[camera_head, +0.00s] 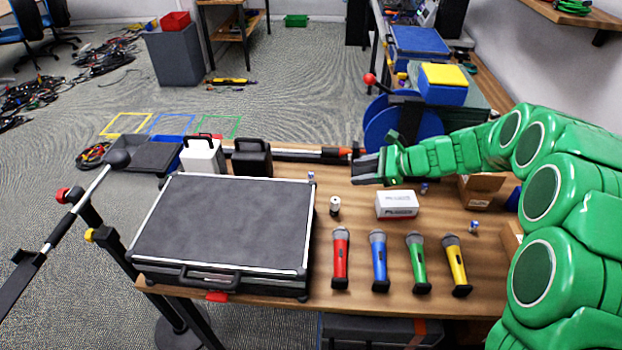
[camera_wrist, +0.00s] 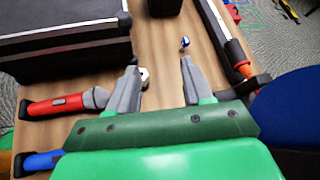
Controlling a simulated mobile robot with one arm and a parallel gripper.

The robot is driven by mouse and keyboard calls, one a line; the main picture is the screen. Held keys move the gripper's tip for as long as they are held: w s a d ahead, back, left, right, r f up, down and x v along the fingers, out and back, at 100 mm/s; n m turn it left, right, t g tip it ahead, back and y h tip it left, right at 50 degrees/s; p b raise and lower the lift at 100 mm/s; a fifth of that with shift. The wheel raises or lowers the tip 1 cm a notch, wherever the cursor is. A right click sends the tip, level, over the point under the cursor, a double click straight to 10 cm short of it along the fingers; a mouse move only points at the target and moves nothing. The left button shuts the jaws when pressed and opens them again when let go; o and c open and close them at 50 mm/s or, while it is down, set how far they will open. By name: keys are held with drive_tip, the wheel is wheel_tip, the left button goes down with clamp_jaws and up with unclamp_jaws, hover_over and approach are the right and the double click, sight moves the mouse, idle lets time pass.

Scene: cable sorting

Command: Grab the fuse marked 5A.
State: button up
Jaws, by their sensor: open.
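Several small cylinders that could be fuses lie on the wooden table. A blue-and-white one (camera_head: 311,177) is by the case's right corner, and one (camera_head: 423,188) is right of my gripper. Another blue one (camera_head: 474,226) is near the yellow microphone. A larger white-and-dark cylinder (camera_head: 335,205) stands by the case. No rating can be read, so I cannot tell which is 5A. My gripper (camera_head: 357,166) is open and empty above the table. In the wrist view, a small blue-and-white cylinder (camera_wrist: 185,42) shows beyond its fingers (camera_wrist: 158,66), and a white object (camera_wrist: 144,75) is partly behind the left finger.
A large black case (camera_head: 225,225) fills the table's left. Red (camera_head: 340,262), blue (camera_head: 379,262), green (camera_head: 417,265) and yellow (camera_head: 457,267) microphones line the front. A white box (camera_head: 396,205) stands mid-table; an open cardboard box (camera_head: 480,188) is at right. A dark pole (camera_head: 300,154) lies along the back.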

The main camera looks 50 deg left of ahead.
sight(311, 178)
drive_tip(key=a+f+m, duration=0.1)
drive_tip(key=a+f, duration=0.2)
drive_tip(key=a, duration=0.1)
drive_tip(key=a+f+m+y, duration=0.1)
drive_tip(key=a+f, duration=0.3)
drive_tip(key=a+f+m, duration=0.1)
drive_tip(key=a+f, duration=0.3)
drive_tip(key=shift+s+a+m+y, duration=0.2)
drive_tip(key=shift+a+m+y, duration=0.1)
drive_tip(key=shift+m, duration=0.1)
drive_tip(key=shift+x, duration=1.25)
drive_tip(key=shift+r+x, duration=0.2)
drive_tip(key=shift+x, duration=1.15)
drive_tip(key=shift+r+x, duration=0.2)
drive_tip(key=shift+x, duration=1.15)
drive_tip(key=shift+w+a, duration=0.1)
drive_tip(key=shift+a, duration=0.05)
clamp_jaws()
